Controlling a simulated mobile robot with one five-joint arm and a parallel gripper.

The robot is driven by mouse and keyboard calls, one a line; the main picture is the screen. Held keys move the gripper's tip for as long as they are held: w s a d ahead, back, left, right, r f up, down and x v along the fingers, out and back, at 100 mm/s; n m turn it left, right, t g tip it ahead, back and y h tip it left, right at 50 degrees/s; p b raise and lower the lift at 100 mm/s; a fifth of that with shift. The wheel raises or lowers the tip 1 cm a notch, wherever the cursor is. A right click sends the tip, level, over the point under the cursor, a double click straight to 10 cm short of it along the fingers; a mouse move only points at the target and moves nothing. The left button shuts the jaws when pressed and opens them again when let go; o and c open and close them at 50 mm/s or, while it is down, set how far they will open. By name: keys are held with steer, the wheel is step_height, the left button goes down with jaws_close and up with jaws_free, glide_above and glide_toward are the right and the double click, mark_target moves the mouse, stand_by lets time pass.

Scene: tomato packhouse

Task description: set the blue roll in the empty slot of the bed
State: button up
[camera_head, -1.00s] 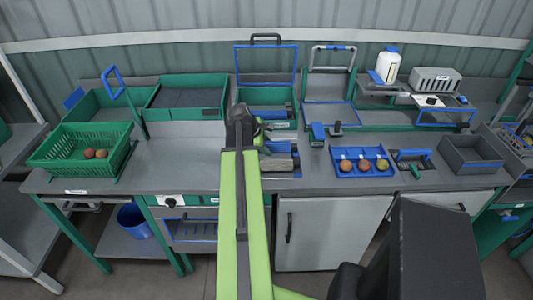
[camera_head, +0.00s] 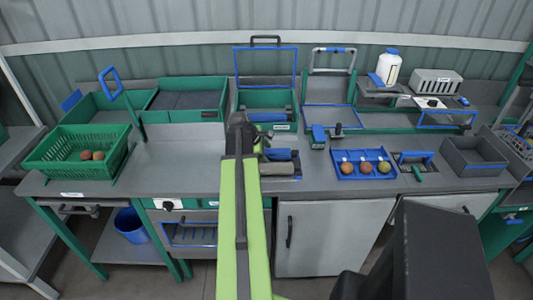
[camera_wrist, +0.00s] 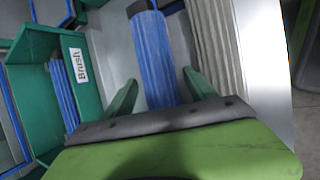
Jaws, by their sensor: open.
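The blue roll (camera_head: 280,154) lies in a slot of the bed (camera_head: 297,175), at the middle of the bench. A pale grey roll (camera_head: 281,168) lies beside it on the near side. In the wrist view the blue roll (camera_wrist: 155,50) runs between the two green fingers of my gripper (camera_wrist: 160,77), with gaps on both sides. The gripper is open and sits low around the roll. The grey roll (camera_wrist: 209,45) shows to its right. The roll's near end is hidden by my gripper; in the head view my arm hides the bed's left part.
A green box labelled Brush (camera_wrist: 77,65), holding another ribbed blue roll (camera_head: 267,117), stands close behind. A blue tray (camera_head: 341,177) with several tomatoes lies right of the bed.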

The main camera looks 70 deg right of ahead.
steer(key=p+v, duration=1.4)
steer(key=v, duration=0.3)
steer(key=shift+r+p, duration=0.2)
steer(key=shift+p, duration=0.1)
